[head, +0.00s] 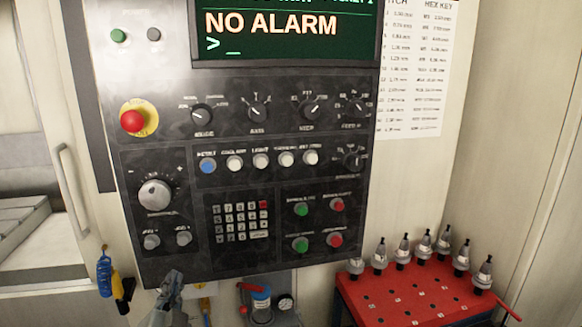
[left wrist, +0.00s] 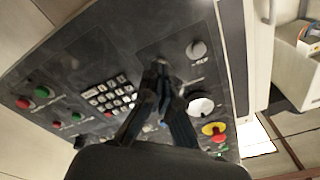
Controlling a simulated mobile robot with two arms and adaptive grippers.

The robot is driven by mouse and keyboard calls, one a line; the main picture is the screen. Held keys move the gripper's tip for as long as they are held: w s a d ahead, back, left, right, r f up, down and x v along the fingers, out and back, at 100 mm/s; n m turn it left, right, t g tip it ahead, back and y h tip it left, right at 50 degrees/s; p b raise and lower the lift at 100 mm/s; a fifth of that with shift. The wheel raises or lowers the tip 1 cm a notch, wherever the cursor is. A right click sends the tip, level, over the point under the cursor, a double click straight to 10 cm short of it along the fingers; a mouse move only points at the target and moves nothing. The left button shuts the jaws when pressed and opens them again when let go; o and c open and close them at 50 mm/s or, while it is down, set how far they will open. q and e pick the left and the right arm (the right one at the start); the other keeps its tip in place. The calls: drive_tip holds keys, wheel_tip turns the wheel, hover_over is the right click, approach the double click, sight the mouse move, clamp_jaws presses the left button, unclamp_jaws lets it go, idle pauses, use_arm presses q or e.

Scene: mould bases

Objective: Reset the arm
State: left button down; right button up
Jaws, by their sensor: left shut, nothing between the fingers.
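My left gripper (head: 172,283) shows at the bottom of the head view, in front of the lower edge of a black machine control panel (head: 190,262). In the left wrist view its two fingers (left wrist: 160,68) meet at the tips, with nothing between them. The same control panel fills much of that view, turned at an angle, with its keypad (left wrist: 104,96) left of the fingers and a large dial (left wrist: 201,105) to the right. I cannot tell whether the fingertips touch the panel. My right gripper is in neither view.
The panel screen (head: 290,30) reads "NO ALARM". A red emergency button (head: 132,121) sits at the panel's left. A red cart (head: 395,300) with several tool holders stands at lower right. A pressure gauge unit (head: 262,305) and a blue-yellow hanging tool (head: 108,285) are near the bottom.

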use_arm(q)
drive_tip(key=s+f+n+g, duration=0.2)
drive_tip(key=s+f+g, duration=0.4)
drive_tip(key=f, duration=0.6)
drive_tip(key=s+d+f+n+g+h, duration=0.1)
drive_tip(key=s+d+f+g+h, duration=0.1)
drive_tip(key=s+f+g, duration=0.55)
drive_tip(key=s+d+f+n+g+h, duration=0.1)
drive_tip(key=s+d+f+g+h, duration=0.15)
drive_tip(key=s+f, duration=1.1)
drive_tip(key=f, duration=0.9)
drive_tip(key=s+f, duration=0.3)
drive_tip(key=f, duration=0.8)
drive_tip(key=s+a+f+g, duration=0.1)
drive_tip(key=s+a+f, duration=0.2)
drive_tip(key=s+f, duration=1.2)
drive_tip(key=shift+s+f, duration=0.35)
drive_tip(key=shift+f, duration=0.05)
